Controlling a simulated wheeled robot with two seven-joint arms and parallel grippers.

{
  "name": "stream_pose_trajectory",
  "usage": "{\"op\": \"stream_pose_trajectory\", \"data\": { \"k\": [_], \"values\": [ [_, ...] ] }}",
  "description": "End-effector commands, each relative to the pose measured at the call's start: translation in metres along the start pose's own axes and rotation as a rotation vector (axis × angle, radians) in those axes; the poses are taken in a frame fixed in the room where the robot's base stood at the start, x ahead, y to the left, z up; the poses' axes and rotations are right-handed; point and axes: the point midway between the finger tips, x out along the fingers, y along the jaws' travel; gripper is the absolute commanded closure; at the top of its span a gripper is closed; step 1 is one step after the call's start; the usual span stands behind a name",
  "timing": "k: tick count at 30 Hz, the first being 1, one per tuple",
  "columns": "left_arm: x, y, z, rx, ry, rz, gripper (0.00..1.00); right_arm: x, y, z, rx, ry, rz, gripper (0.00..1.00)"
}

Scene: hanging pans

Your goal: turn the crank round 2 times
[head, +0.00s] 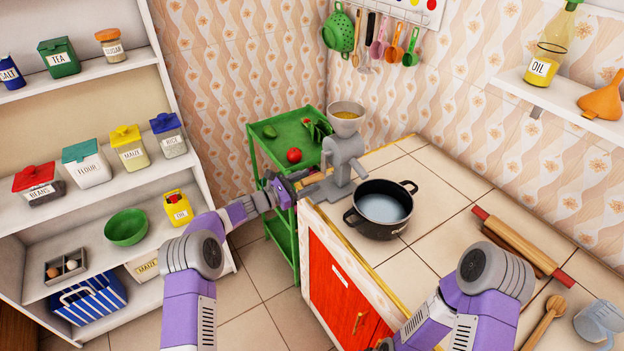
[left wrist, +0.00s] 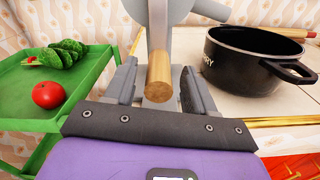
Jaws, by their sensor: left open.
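My left gripper (head: 288,188) is at the crank side of the grinder. In the left wrist view its two fingers (left wrist: 160,90) are apart, one on each side of the handle. Gaps show, so it does not grip the handle. In the head view the gripper partly hides the crank. My right forearm shows at lower right, but its gripper is out of view.
A black pot (head: 382,212) stands on the counter just right of the grinder. A green trolley (head: 258,150) with a tomato (head: 294,155) and greens is behind my left gripper. A rolling pin (head: 520,245) lies farther right. Shelves with tins stand at left.

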Motion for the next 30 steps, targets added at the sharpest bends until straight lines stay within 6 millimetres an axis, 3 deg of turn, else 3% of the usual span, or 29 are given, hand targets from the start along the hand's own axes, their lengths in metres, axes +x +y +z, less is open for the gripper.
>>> {"op": "stream_pose_trajectory", "data": {
  "k": [6,16,27,30],
  "values": [
    [0.020,0.000,-0.001,0.000,0.001,0.000,0.45,0.003,0.001,-0.001,0.000,0.001,0.000,0.57],
    [0.023,0.000,0.000,0.000,0.001,0.001,0.45,0.003,0.001,-0.001,0.000,0.001,0.000,0.57],
    [0.023,0.000,0.000,0.000,0.001,0.000,1.00,0.003,0.001,-0.001,0.000,0.001,0.000,0.57],
    [0.023,0.000,0.000,0.000,0.001,0.000,1.00,0.003,0.001,-0.001,0.000,0.001,0.000,0.57]
  ]
}}
